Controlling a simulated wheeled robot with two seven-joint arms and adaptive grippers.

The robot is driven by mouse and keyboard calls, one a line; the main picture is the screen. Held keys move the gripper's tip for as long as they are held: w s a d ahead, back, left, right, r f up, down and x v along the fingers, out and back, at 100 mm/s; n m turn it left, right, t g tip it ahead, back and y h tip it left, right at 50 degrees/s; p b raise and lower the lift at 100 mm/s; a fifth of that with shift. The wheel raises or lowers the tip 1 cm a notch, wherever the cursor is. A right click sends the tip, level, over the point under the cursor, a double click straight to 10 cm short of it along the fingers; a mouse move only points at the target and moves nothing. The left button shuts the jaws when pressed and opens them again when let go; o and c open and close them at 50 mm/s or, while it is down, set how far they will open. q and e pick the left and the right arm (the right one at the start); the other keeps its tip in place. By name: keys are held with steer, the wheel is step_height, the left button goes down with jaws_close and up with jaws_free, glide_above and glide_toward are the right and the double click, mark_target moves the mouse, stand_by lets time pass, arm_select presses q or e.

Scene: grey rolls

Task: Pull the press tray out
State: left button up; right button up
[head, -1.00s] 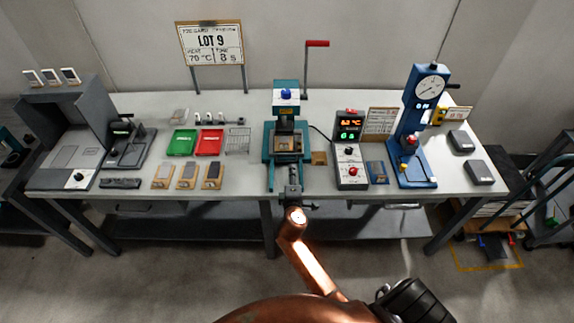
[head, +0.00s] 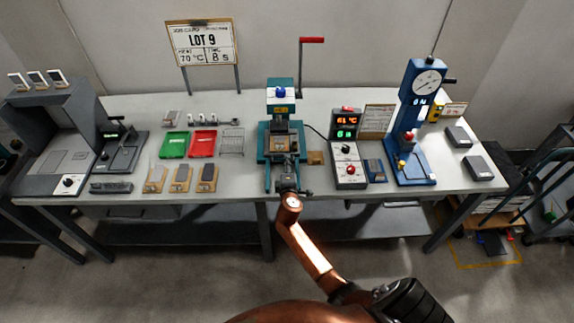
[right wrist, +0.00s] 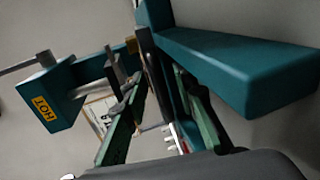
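The teal press (head: 281,97), with a blue knob on top, stands near the middle of the bench. Its tray (head: 279,143) shows low in the press, a brownish square plate, partly covered by my gripper. My right gripper (head: 286,163) is at the front of the press, reaching in from the bench's front edge. In the right wrist view its two long fingers (right wrist: 160,75) are apart, with a dark bar at their tips. I cannot tell whether they grip it. A teal press part (right wrist: 230,65) is close at the right. My left gripper is not in view.
A control box (head: 347,150) with a lit display stands just right of the press, and a blue gauge stand (head: 412,130) beyond it. A wire rack (head: 232,141), red tray (head: 204,143) and green tray (head: 174,145) lie to the left. A red-handled lever (head: 312,40) rises behind.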

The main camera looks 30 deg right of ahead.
steer(key=shift+c, duration=0.6)
jaws_close()
